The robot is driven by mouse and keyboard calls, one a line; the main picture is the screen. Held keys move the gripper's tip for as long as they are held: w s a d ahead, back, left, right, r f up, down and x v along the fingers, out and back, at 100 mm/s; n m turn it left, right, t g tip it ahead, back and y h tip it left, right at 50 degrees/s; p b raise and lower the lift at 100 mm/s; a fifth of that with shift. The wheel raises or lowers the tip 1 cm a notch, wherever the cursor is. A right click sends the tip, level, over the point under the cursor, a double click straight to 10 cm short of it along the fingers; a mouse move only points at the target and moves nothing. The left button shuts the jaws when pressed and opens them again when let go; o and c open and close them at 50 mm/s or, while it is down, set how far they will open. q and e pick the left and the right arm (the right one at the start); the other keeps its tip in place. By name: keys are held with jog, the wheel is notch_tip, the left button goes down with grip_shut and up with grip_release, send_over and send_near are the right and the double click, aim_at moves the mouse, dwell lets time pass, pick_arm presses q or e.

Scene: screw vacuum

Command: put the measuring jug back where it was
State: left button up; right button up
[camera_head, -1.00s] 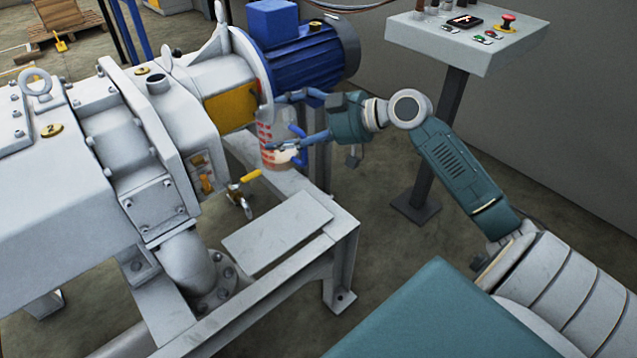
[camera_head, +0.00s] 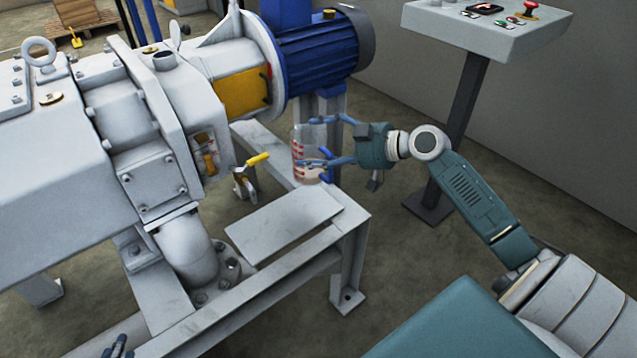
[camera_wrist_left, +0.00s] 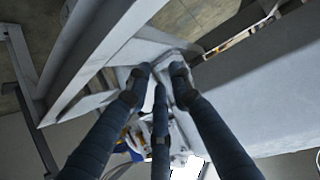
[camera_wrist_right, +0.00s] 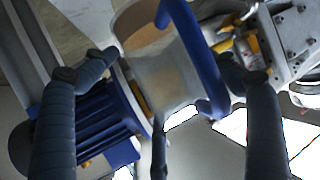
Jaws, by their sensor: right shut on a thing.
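The measuring jug (camera_head: 307,152) is clear with red markings and a blue handle (camera_head: 326,166). It looks upright, over the grey beam beneath the blue motor; I cannot tell if its base touches. My right gripper (camera_head: 318,141) is shut on it, fingers on either side. In the right wrist view the jug (camera_wrist_right: 160,70) fills the middle between the fingers (camera_wrist_right: 165,68), its handle in front. My left gripper (camera_head: 116,348) just enters at the bottom left of the head view. In the left wrist view its fingers (camera_wrist_left: 160,76) are apart and empty.
A yellow-handled valve (camera_head: 245,180) is left of the jug. The blue motor (camera_head: 322,50) and grey pump housing (camera_head: 120,120) stand close behind and left. A flat plate (camera_head: 284,222) lies on the frame in front. A control stand (camera_head: 485,30) is at right.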

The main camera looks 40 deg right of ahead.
notch_tip(320, 180, down, 6)
jog(key=shift+f+b, duration=0.15)
jog(key=shift+b, duration=0.6)
notch_tip(320, 180, down, 4)
jog(key=shift+r+b, duration=0.1)
jog(key=shift+b, duration=0.5)
pick_arm(q)
jog(key=w+d+r+t+h, duration=0.1)
jog(key=r+t, duration=0.3)
jog(key=r, duration=0.4)
jog(key=w+d+r+t+h, duration=0.1)
jog(key=w+d+r+t, duration=0.1)
jog(key=r, duration=0.5)
jog(key=shift+w+r+t+h, duration=0.3)
jog(key=shift+w+r+t, duration=0.05)
jog(key=shift+w+t, duration=0.5)
jog(key=shift+s+d+r+t, duration=0.1)
jog(key=shift+r+t, duration=0.15)
jog(key=shift+r, duration=0.35)
pick_arm(e)
jog(key=o, duration=1.5)
jog(key=shift+o, duration=0.2)
